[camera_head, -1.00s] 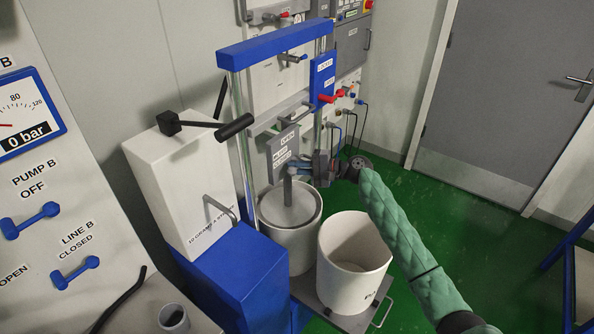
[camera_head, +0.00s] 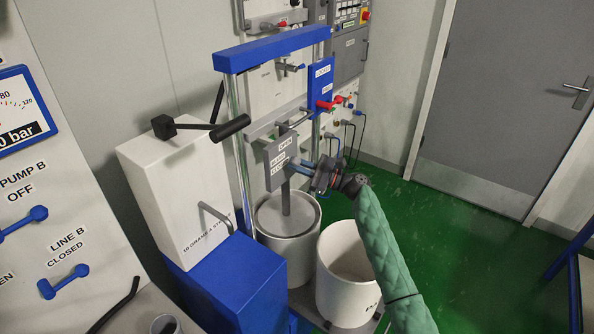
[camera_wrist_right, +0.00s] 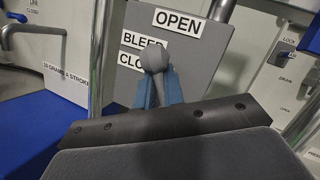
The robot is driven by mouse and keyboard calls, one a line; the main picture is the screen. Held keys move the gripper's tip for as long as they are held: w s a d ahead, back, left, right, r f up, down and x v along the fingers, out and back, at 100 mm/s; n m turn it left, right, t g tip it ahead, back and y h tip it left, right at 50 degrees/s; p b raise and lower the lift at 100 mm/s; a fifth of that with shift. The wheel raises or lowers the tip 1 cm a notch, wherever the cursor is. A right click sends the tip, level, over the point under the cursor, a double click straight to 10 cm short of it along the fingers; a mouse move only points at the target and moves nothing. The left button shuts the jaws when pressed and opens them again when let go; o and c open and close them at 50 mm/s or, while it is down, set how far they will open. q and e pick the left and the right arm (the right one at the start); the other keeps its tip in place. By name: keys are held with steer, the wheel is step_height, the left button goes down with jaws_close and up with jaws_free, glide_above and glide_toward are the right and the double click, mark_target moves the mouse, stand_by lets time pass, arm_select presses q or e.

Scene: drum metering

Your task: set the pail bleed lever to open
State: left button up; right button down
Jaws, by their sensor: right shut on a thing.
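The pail bleed plate (camera_head: 277,172) is grey, with OPEN at its top, BLEED in the middle and CLOSED below. It stands above the lidded white pail (camera_head: 288,247). My right gripper (camera_head: 305,163) comes in from the right beside the plate. In the right wrist view its two blue fingers (camera_wrist_right: 158,90) are shut on the grey rounded bleed lever (camera_wrist_right: 154,59). The lever's end covers part of the BLEED and CLOSED labels. The rest of the lever is hidden by the fingers, so its exact angle is unclear. My left gripper is out of view.
An open white bucket (camera_head: 345,290) stands right of the pail, below my right arm. Blue crossbar (camera_head: 272,48), posts and a red-handled blue panel (camera_head: 321,88) crowd the space behind. A white cabinet with a black-gripped handle (camera_head: 231,127) is at left.

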steer(key=m+t, duration=0.1)
steer(key=m, duration=0.2)
steer(key=m+t, duration=0.1)
steer(key=m, duration=0.1)
steer(key=shift+w+d+r+t+y, duration=0.25)
steer(key=shift+w+r+t+y, duration=0.05)
steer(key=shift+w+r+y, duration=0.1)
steer(key=shift+w+d+m+t, duration=0.2)
steer(key=shift+m+t, duration=0.4)
steer(key=shift+m, duration=0.4)
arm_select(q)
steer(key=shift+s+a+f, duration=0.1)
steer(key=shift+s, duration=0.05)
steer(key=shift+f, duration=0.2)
arm_select(e)
steer(key=shift+w+m, duration=0.1)
steer(key=shift+m, duration=0.4)
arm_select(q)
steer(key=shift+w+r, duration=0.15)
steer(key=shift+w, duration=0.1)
